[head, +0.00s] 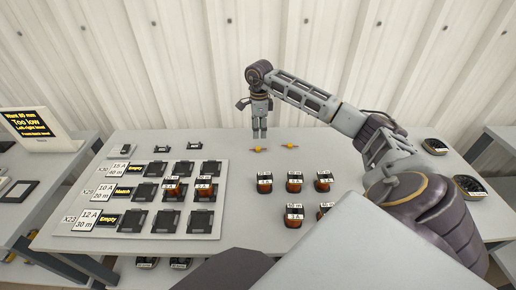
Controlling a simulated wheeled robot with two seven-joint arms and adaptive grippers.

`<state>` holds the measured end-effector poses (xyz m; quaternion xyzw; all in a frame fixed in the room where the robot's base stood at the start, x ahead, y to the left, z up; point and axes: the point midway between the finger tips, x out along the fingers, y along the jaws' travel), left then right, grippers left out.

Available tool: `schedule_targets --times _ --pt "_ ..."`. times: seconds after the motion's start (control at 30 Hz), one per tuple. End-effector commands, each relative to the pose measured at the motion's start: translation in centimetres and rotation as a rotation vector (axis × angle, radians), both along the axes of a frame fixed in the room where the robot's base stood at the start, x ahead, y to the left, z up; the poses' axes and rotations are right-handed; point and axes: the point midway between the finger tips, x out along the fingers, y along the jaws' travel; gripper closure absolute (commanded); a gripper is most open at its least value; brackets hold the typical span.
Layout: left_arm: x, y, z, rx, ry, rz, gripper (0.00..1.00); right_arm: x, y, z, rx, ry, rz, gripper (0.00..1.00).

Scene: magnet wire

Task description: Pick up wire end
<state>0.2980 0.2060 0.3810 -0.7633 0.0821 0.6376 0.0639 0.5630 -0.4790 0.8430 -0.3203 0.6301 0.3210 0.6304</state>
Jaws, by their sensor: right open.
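Two small orange pieces, which look like wire ends, lie near the back middle of the table. One orange piece (256,150) is just below my right gripper in the picture, and the other orange piece (289,147) is a little to its right. My right gripper (259,136) points down with its fingers open, close to the left orange piece. I cannot tell whether it touches the piece; nothing shows held between the fingers. My left gripper is not in view.
A white board (130,228) with rows of black slots and labels lies on the left of the table (250,205). Several labelled copper coils (294,184) stand right of it. Dark round items (468,187) lie at the right edge. A display (30,127) stands on the left.

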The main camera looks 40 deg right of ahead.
Motion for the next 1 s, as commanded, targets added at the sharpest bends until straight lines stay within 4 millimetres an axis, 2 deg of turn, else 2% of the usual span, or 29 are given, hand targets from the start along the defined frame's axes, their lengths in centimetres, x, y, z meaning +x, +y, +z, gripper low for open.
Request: schedule_targets --times 0.1,0.3,0.77,1.0 --pt "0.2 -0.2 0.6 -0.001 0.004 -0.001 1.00 -0.1 0.0 -1.8 0.000 0.003 0.000 0.57" --pt "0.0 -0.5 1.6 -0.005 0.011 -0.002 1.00 0.0 0.0 -3.7 0.000 0.001 0.000 0.57" --pt "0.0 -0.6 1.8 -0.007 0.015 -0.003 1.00 0.0 0.0 -4.1 -0.001 -0.001 -0.001 0.57" --pt "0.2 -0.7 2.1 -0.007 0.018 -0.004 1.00 0.1 0.2 -5.8 0.001 0.002 -0.001 0.57"
